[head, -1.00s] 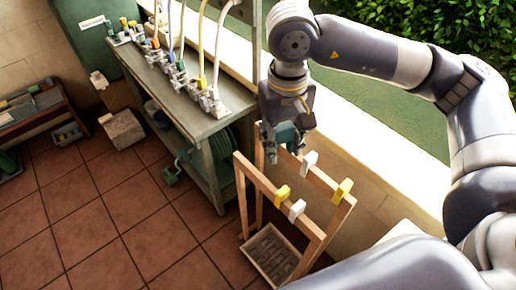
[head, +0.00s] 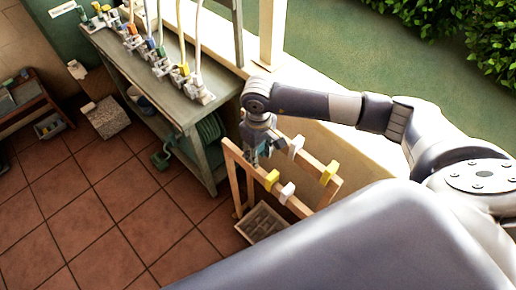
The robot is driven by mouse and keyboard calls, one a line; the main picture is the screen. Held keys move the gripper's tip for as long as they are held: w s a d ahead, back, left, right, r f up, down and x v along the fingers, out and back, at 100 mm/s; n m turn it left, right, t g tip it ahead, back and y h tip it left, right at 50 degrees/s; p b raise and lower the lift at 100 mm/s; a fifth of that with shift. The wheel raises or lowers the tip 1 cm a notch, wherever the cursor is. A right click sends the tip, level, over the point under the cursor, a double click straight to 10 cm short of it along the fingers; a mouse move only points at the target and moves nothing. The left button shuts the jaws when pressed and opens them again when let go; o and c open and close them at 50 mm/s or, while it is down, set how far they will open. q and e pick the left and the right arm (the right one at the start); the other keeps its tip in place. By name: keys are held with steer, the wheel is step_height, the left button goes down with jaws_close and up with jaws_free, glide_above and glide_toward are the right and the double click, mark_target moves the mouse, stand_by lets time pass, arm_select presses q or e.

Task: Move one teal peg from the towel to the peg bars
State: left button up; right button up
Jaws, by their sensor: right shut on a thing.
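The wooden peg bars (head: 243,157) stand low at the centre of the head view as a frame with two parallel bars. The near bar carries a yellow peg (head: 271,181) and a white peg (head: 287,193). The far bar carries a white peg (head: 296,146) and a yellow peg (head: 329,172). My right gripper (head: 255,157) points down at the left end of the bars, shut on a teal peg that its fingers mostly hide. I cannot tell whether the peg touches a bar. My left gripper and the towel are not in view.
A grey-green bench (head: 165,85) with several taps and hoses stands left of the bars, a coiled green hose (head: 208,140) under it. A slatted tray (head: 262,222) lies beneath the bars. A pale ledge runs behind.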

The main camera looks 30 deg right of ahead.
mark_target(258, 170)
step_height(258, 170, down, 5)
steer(key=shift+r+b, duration=0.1)
steer(key=shift+b, duration=0.7)
steer(key=shift+f+b, duration=0.7)
steer(key=shift+f, duration=0.85)
steer(key=shift+f+b, duration=1.15)
steer(key=shift+b, duration=0.15)
steer(key=o, duration=0.9)
steer(key=shift+r, duration=0.15)
steer(key=shift+r+p, duration=1.8)
steer(key=shift+r, duration=2.1)
